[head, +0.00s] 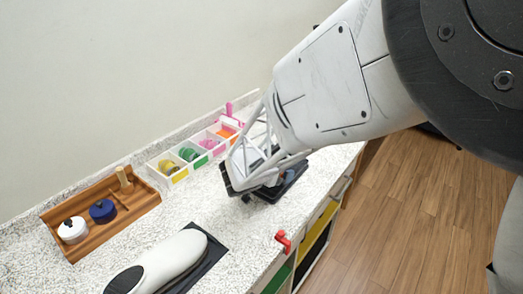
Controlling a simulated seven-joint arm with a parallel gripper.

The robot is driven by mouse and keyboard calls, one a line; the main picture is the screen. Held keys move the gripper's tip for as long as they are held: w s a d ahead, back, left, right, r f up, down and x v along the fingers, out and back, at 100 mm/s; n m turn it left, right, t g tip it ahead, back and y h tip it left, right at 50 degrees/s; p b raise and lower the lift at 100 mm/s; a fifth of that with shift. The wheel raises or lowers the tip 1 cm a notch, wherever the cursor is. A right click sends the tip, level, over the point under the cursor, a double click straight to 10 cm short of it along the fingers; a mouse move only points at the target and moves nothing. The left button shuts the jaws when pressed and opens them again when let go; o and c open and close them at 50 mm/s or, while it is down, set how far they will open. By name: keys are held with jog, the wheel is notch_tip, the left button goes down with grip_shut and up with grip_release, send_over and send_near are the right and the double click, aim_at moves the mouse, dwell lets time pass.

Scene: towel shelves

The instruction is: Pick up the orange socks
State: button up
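An orange item (226,131), which may be the orange socks, lies in the far-right compartment of a white divided tray (165,178) at the back of the counter. It is small and partly hidden by my arm, so I cannot make out its shape. My gripper (243,186) is over the counter in front of the tray, to the lower right of the orange item and apart from it in the picture. Its fingertips are hard to make out, and I cannot tell whether it is open or holds anything.
Other compartments hold yellow, green and pink items. A dark object (287,183) lies beside my gripper. A wooden tray (137,205) with a white pot (72,230) and a blue pot (102,210) stands left. A white, iron-like object (172,262) and red clip (283,240) are in front.

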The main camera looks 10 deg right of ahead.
jog(key=c, duration=0.8)
jog(key=shift+r, duration=0.1)
jog(key=shift+r, duration=0.7)
notch_tip(320, 180, up, 2)
jog(key=shift+r, duration=0.1)
jog(key=s+d+r, duration=0.1)
jog(key=s, duration=1.5)
jog(key=shift+d, duration=0.15)
jog(key=shift+r, duration=0.1)
jog(key=shift+w, duration=0.1)
